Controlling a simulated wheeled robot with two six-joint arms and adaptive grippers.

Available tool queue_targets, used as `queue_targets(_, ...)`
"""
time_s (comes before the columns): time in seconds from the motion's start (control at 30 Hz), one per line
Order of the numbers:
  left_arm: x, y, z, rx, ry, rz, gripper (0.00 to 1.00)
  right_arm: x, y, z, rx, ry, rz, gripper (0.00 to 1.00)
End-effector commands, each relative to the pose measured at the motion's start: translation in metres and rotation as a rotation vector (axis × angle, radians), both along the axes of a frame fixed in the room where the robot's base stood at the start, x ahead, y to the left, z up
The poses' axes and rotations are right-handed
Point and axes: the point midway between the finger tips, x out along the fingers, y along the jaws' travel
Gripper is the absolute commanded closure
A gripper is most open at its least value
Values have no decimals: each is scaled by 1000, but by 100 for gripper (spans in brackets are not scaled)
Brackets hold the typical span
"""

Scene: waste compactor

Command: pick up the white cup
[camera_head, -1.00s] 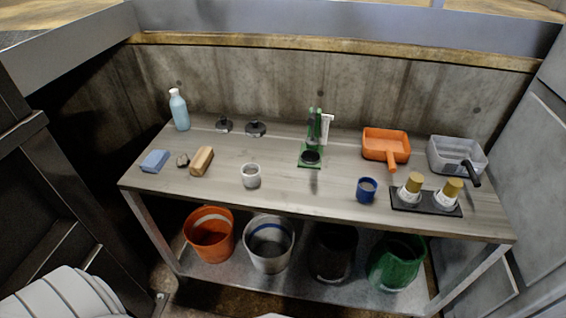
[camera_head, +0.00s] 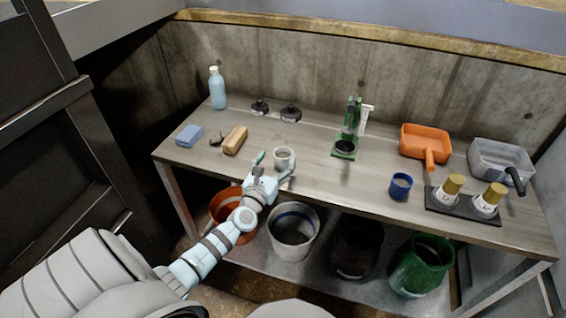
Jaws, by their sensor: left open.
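The white cup (camera_head: 284,157) stands upright on the grey table, near its front edge and left of the middle. My left gripper (camera_head: 272,167) is open at the front of the cup. One finger is to the left of the cup and the other is at its lower right. I cannot tell whether the fingers touch the cup. My right gripper is not in view.
On the grey table (camera_head: 318,187), a sponge (camera_head: 189,135) and a tan block (camera_head: 235,140) lie left of the cup. A green stand (camera_head: 345,148) and a blue cup (camera_head: 400,186) are to its right. Several buckets, including a white one (camera_head: 293,252), stand on the lower shelf.

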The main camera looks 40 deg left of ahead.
Motion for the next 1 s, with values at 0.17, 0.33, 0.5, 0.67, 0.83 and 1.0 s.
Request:
queue_targets(0.17,34,5,-9,0,-2,2,29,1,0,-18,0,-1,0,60)
queue_targets(0.33,48,10,-7,2,2,0,29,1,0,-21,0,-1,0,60)
queue_targets(0.5,47,9,-6,2,2,0,34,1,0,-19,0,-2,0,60)
queue_targets(0.67,47,9,-6,2,2,0,60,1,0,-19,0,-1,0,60)
queue_targets(0.83,47,9,-6,2,2,0,85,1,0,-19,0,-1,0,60)
queue_targets(1.0,47,9,-6,2,2,0,85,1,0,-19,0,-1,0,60)
